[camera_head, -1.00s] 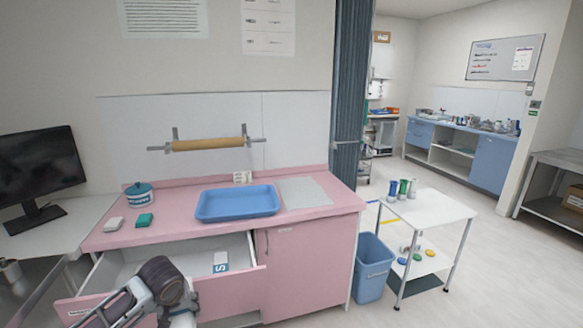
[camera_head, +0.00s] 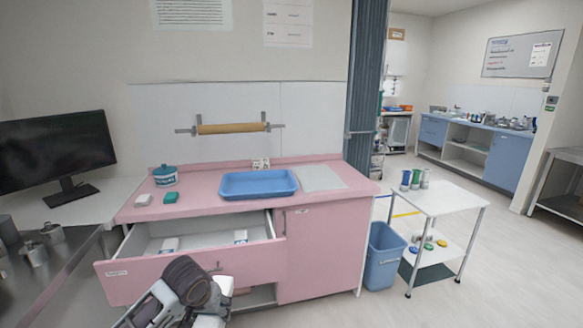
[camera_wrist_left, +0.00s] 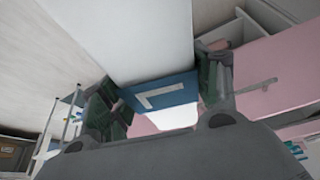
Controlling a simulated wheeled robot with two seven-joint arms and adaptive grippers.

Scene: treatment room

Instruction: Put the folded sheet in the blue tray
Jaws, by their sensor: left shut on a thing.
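My left gripper (camera_head: 205,296) is low in front of the open drawer in the head view. In the left wrist view its fingers (camera_wrist_left: 160,100) are shut on a white, slab-like thing, which I take to be the folded sheet (camera_wrist_left: 125,35). It has a blue band marked with an L shape. In the head view the arm largely hides the held sheet. The blue tray (camera_head: 258,196) lies on the pink counter, apart from the gripper, and looks empty. My right gripper is not in view.
A teal pot (camera_head: 165,177), small blocks and a grey mat (camera_head: 321,178) share the counter (camera_head: 210,208). A blue bin (camera_head: 383,262) and white trolley (camera_head: 437,203) stand right.

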